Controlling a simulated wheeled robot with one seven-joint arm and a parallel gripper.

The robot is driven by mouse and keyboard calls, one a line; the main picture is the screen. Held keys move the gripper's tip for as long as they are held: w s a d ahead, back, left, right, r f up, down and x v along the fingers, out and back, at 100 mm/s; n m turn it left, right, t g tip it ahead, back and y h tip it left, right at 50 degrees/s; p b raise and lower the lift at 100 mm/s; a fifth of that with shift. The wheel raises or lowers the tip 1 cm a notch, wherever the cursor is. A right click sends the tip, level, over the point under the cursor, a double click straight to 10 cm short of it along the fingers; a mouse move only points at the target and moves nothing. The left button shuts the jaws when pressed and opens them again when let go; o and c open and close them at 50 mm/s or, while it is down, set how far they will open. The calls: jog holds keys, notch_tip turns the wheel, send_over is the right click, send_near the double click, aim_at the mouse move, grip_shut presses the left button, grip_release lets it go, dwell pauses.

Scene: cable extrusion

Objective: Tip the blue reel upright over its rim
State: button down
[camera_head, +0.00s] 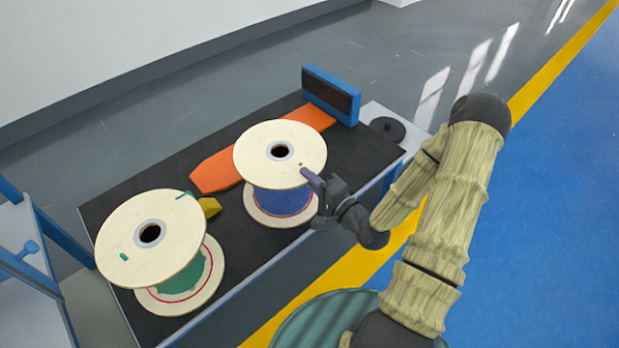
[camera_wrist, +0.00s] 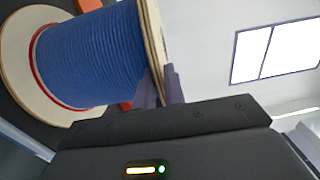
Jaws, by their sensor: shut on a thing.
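The blue reel (camera_head: 280,148) stands on its flange on the dark bench top, with its hub hole facing up. Its wound blue cable (camera_wrist: 88,55) and both pale flanges show in the wrist view. My gripper (camera_head: 308,180) is at the near right edge of the upper flange. In the wrist view my gripper (camera_wrist: 160,88) has its two fingers on either side of that flange's rim, shut on it. The head view does not show the far finger clearly.
A green reel (camera_head: 150,238) stands at the left of the bench (camera_head: 245,243). An orange wedge-ended strip (camera_head: 215,172) lies behind the blue reel, with a blue-framed block (camera_head: 331,95) at its far end. A small yellow piece (camera_head: 209,206) lies between the reels.

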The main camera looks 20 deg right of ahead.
jog(key=c, duration=1.4)
grip_release()
jog(key=shift+d+f+g, duration=0.1)
jog(key=shift+f+g, duration=0.2)
jog(key=shift+f, duration=0.4)
jog(key=shift+r, duration=0.1)
jog(key=shift+s+r, duration=0.1)
jog(key=p+v, duration=0.9)
jog(key=v, duration=0.8)
jog(key=shift+s, duration=0.25)
jog(key=shift+w, duration=0.1)
